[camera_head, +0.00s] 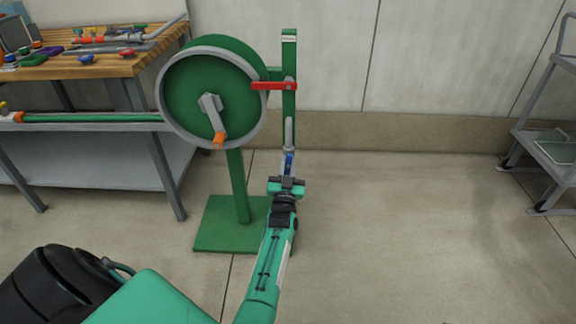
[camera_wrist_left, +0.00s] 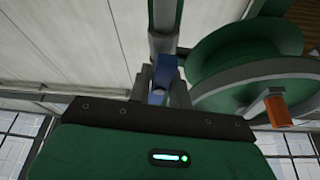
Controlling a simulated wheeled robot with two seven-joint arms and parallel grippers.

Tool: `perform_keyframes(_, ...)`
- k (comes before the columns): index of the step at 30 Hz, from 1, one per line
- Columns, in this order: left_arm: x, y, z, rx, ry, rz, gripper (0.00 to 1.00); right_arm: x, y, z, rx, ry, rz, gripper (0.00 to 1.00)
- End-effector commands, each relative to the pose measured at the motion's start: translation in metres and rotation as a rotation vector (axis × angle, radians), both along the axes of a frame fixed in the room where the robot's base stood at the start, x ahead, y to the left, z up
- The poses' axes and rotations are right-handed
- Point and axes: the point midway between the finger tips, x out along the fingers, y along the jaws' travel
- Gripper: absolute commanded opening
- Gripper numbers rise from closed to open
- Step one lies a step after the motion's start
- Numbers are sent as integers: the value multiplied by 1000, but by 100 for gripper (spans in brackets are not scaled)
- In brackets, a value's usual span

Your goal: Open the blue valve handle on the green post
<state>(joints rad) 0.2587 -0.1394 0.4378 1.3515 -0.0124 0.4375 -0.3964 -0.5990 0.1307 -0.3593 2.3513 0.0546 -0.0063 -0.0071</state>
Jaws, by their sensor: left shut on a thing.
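The green post (camera_head: 289,105) stands upright just right of a big green reel. A grey pipe (camera_head: 289,130) runs down its lower part. The blue valve handle (camera_head: 289,160) shows as a short blue piece below the pipe, in line with it. My left gripper (camera_head: 287,180) reaches up to it from below and is shut on it. In the left wrist view the blue handle (camera_wrist_left: 166,68) sits between the two grey fingers, under the grey pipe (camera_wrist_left: 163,30). The fingers partly hide the handle. My right gripper is not in view.
The reel (camera_head: 185,95), with an orange-tipped crank (camera_head: 218,139), stands close left of the post. A red lever (camera_head: 274,86) crosses the post higher up. The floor between is clear.

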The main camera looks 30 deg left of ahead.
Motion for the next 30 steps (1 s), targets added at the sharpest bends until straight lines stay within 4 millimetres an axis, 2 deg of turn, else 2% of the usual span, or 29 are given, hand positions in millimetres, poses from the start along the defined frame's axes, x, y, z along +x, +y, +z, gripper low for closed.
perform_keyframes(12, 0, -1, -2, -131, -76, 0, 0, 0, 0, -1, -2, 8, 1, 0)
perform_keyframes(26, 0, 0, -2, -142, -82, 0, 0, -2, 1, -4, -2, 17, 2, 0)
perform_keyframes(27, 0, 0, -2, -142, -82, 0, 22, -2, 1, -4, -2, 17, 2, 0)
perform_keyframes(30, 0, 0, -2, -140, -82, -1, 38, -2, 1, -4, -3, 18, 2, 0)
